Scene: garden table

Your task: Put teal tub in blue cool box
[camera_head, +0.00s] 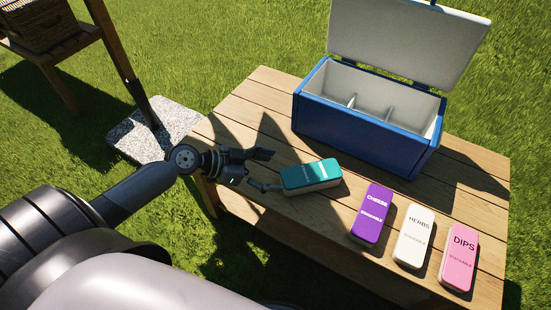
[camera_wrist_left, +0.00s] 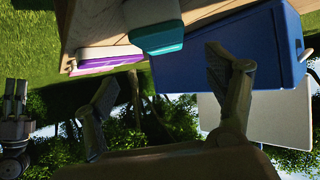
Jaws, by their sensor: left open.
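The teal tub (camera_head: 312,177) lies on the wooden table near its left front edge, turned at an angle to the other tubs. The blue cool box (camera_head: 365,135) stands at the back of the table with its lid up, and its visible inside is white with dividers. My left gripper (camera_head: 266,170) is open just left of the teal tub, its fingers apart and not around it. In the left wrist view the teal tub (camera_wrist_left: 158,38) shows beyond and between the open fingers (camera_wrist_left: 168,92), with the cool box (camera_wrist_left: 225,50) beside it.
A purple CHEESE tub (camera_head: 372,213), a white HERBS tub (camera_head: 414,236) and a pink DIPS tub (camera_head: 459,257) stand in a row at the table's right front. The raised lid (camera_head: 405,38) rises behind the box. A wooden stand with a basket (camera_head: 35,22) is at far left.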

